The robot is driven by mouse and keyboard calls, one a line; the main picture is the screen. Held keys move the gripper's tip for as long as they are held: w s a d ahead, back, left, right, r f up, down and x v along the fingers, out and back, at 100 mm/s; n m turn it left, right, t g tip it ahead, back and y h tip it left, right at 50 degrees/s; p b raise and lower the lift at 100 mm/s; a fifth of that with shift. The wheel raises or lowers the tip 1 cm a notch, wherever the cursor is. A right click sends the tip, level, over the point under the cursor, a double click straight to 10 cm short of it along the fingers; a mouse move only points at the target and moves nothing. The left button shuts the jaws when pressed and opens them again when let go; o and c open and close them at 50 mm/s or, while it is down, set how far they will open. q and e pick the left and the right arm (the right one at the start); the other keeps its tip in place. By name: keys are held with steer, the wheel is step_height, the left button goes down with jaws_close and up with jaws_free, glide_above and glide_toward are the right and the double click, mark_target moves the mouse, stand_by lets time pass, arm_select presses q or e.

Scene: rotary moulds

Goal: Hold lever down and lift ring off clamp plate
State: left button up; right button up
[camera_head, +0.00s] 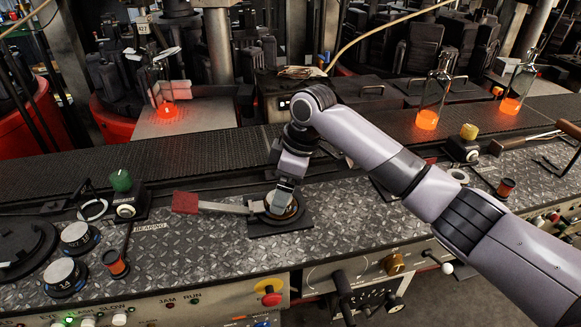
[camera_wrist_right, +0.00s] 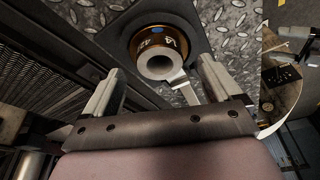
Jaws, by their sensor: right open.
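The clamp plate (camera_head: 262,229) is a dark square plate on the bench. The lever (camera_head: 222,208) is a flat metal bar with a red grip (camera_head: 185,203), reaching left from the clamp. I cannot tell whether it is pressed down. My right gripper (camera_head: 284,195) is over the ring, partly hiding it. In the wrist view its open fingers (camera_wrist_right: 160,68) stand either side of the ring, apparently not touching it. My left gripper is not in view.
Glowing bottles (camera_head: 434,95) stand behind.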

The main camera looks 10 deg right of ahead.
steer(key=shift+x, duration=1.15)
